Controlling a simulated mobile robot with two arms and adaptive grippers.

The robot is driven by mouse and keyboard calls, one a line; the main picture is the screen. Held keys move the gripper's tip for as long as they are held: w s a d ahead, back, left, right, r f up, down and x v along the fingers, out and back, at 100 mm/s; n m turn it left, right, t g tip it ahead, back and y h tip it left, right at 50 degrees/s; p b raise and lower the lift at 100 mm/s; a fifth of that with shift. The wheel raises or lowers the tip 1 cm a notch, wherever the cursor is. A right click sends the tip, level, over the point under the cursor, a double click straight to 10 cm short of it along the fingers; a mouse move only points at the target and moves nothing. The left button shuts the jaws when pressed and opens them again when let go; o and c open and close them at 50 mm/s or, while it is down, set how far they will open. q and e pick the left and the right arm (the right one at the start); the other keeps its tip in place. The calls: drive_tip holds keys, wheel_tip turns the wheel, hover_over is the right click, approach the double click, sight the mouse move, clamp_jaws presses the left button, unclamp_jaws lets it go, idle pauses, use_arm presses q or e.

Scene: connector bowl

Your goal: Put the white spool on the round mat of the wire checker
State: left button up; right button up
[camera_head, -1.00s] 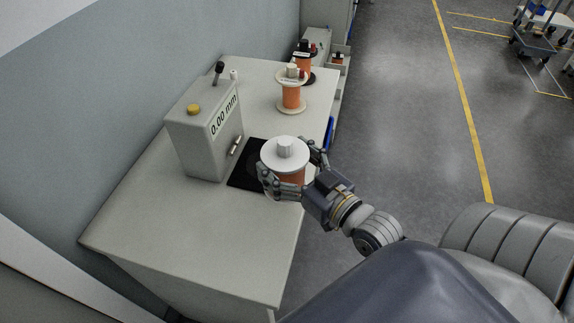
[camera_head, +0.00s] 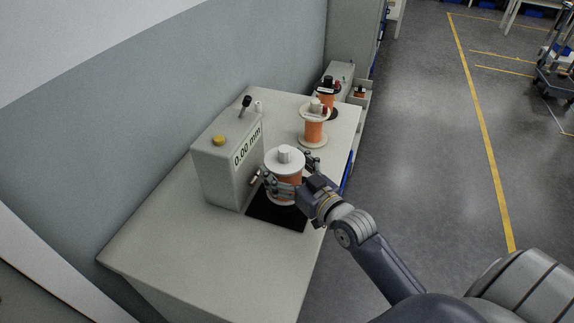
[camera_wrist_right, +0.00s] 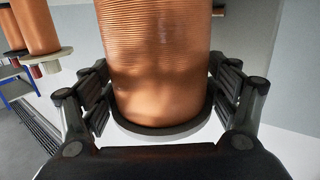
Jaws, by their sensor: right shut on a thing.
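The white spool (camera_head: 285,160), wound with copper-orange wire, stands upright in my right gripper (camera_head: 290,175). The fingers are closed around its sides. In the right wrist view the copper winding (camera_wrist_right: 158,65) fills the space between the fingers of the right gripper (camera_wrist_right: 160,88), above its lower flange. The wire checker (camera_head: 228,165) is a grey box reading 0.00 mm, just left of the spool. A black mat (camera_head: 275,212), which looks square, lies at its foot. The spool is over the mat's far part; I cannot tell whether it touches. My left gripper is out of view.
A cream spool (camera_head: 313,128) and a black-topped spool (camera_head: 328,95) stand farther back on the grey table (camera_head: 200,255). The table's near part is clear. A wall is on the left, open floor on the right.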

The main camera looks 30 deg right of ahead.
drive_tip(key=shift+f, duration=0.85)
drive_tip(key=o, duration=1.6)
drive_tip(key=shift+f, duration=0.35)
drive_tip(key=o, duration=0.4)
drive_tip(key=shift+s, duration=0.1)
drive_tip(key=shift+r, duration=0.2)
drive_tip(key=s, duration=0.3)
drive_tip(key=s+d, duration=0.1)
drive_tip(key=s, duration=0.2)
drive_tip(key=s+b, duration=0.1)
drive_tip(key=s, duration=0.3)
drive_tip(key=shift+d+r, duration=0.15)
drive_tip(key=shift+d, duration=0.05)
drive_tip(key=shift+s+d+r, duration=0.1)
drive_tip(key=shift+s+r, duration=0.05)
drive_tip(key=shift+s, duration=0.75)
